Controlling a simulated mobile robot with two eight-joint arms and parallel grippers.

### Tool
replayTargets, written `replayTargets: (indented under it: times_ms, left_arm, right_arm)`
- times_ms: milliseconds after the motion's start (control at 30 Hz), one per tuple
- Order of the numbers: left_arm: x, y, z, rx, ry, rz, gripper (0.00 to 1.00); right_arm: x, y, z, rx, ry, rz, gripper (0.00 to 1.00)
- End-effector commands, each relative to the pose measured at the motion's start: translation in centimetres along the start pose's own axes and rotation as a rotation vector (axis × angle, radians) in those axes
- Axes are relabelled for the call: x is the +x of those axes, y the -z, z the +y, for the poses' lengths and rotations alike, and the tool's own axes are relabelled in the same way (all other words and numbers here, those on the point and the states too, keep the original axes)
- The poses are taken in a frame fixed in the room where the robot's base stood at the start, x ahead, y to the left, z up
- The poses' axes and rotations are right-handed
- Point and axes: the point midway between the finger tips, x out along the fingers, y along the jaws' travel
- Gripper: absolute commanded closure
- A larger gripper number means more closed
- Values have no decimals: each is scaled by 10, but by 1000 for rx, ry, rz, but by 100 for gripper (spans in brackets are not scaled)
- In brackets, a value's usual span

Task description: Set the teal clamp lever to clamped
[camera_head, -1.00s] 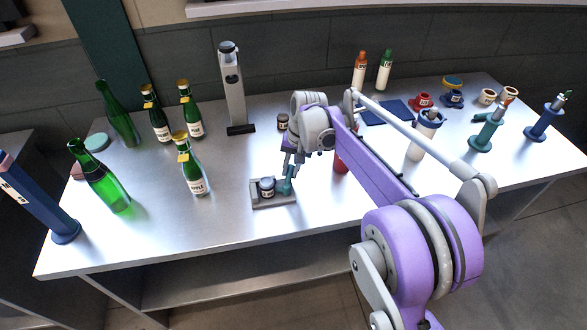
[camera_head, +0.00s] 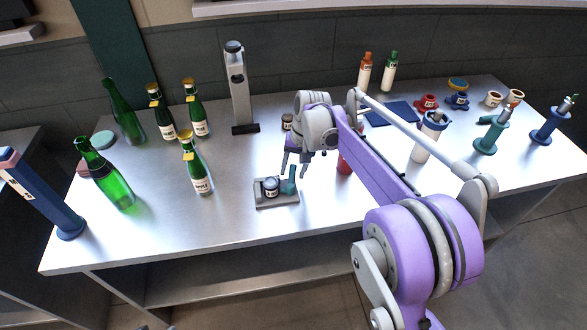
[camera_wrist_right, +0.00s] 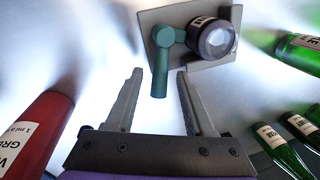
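The teal clamp lever (camera_head: 291,182) stands at the right side of a small grey clamp base (camera_head: 262,204) near the table's front. A dark jar (camera_head: 271,187) with a white label sits on the base beside the lever. In the right wrist view, the lever (camera_wrist_right: 161,62) has its pivot against the jar (camera_wrist_right: 212,38), and its handle points down toward my gripper. My right gripper (camera_wrist_right: 160,74) is open, with the handle's end appearing between its fingers. I see no finger touching it. In the head view, the right gripper (camera_head: 295,168) is just above and behind the lever. My left gripper is out of view.
A red bottle (camera_wrist_right: 37,128) stands close to my right gripper. Green bottles (camera_head: 198,165) stand to the left, and a grey post stand (camera_head: 239,90) is behind. A white bottle (camera_head: 428,138) and blue and teal stands are on the right. The table's front middle is clear.

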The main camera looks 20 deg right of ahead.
Motion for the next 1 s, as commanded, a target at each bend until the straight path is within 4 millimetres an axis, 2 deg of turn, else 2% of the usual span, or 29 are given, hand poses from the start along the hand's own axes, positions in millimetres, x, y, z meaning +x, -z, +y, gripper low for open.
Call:
replayTargets:
  times_ms: [267,367,700,833,1000]
  left_arm:
    - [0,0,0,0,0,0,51]
    - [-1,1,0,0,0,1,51]
    - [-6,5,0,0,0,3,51]
    - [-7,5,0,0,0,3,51]
    - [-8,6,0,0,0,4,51]
  right_arm:
    - [-5,0,0,0,0,0,47]
    - [-19,0,0,1,0,0,47]
    - [-86,0,0,1,0,-1,47]
    - [-101,0,0,1,0,0,47]
    - [-108,0,0,0,0,-1,47]
